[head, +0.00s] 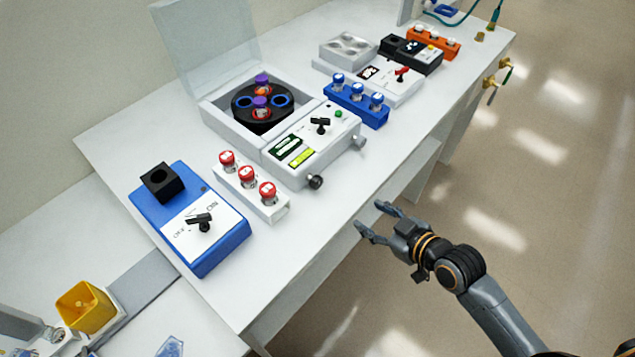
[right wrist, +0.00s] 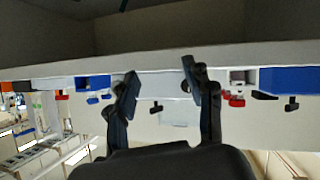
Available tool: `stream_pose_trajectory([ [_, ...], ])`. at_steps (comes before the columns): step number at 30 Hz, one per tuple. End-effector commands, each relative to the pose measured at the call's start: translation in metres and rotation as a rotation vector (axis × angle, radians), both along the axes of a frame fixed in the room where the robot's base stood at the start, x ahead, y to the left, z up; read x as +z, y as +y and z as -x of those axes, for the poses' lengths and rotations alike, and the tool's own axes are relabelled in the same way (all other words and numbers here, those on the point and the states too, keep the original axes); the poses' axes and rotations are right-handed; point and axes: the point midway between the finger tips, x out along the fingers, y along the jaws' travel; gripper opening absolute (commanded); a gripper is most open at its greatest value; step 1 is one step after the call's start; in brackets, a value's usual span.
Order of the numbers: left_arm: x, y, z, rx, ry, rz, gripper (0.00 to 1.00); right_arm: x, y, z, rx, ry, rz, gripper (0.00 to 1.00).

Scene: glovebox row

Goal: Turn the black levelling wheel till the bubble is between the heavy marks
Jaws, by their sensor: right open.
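The black levelling wheel (head: 316,181) sticks out from the front corner of the white centrifuge (head: 290,178). A yellow-green vial window (head: 302,158) lies on the panel above it; the bubble and the heavy marks are too small to make out. My right gripper (head: 369,215) is open and empty, off the bench's front edge, to the right of and lower in the picture than the wheel, not touching it. In the right wrist view its two fingers (right wrist: 158,75) stand apart, with a small black part (right wrist: 155,107) beyond them that I cannot identify. My left gripper is not in view.
A grey knob (head: 360,142) is on the centrifuge's right side. A rack of red-capped vials (head: 250,193) stands close left of the wheel, a blue rack (head: 357,104) behind. A blue device (head: 190,220) stands at the left. The bench front (head: 300,235) is bare.

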Motion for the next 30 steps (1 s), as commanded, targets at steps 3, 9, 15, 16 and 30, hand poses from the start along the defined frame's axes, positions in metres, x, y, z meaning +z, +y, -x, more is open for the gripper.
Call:
stream_pose_trajectory([
  [3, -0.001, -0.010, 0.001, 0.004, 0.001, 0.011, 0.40, 0.049, 0.023, 0.011, 0.092, -0.074, -0.013, 0.52],
  [9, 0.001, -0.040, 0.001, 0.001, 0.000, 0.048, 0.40, 0.078, 0.040, 0.018, 0.148, -0.117, -0.025, 0.52],
  [15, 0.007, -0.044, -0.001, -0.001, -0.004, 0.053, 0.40, 0.070, 0.057, -0.003, 0.147, -0.119, -0.029, 0.52],
  [16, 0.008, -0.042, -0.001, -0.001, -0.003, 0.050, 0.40, 0.068, 0.060, -0.008, 0.145, -0.119, -0.029, 0.52],
  [30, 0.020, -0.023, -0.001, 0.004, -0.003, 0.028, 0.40, 0.032, 0.110, -0.071, 0.146, -0.117, -0.026, 0.52],
])
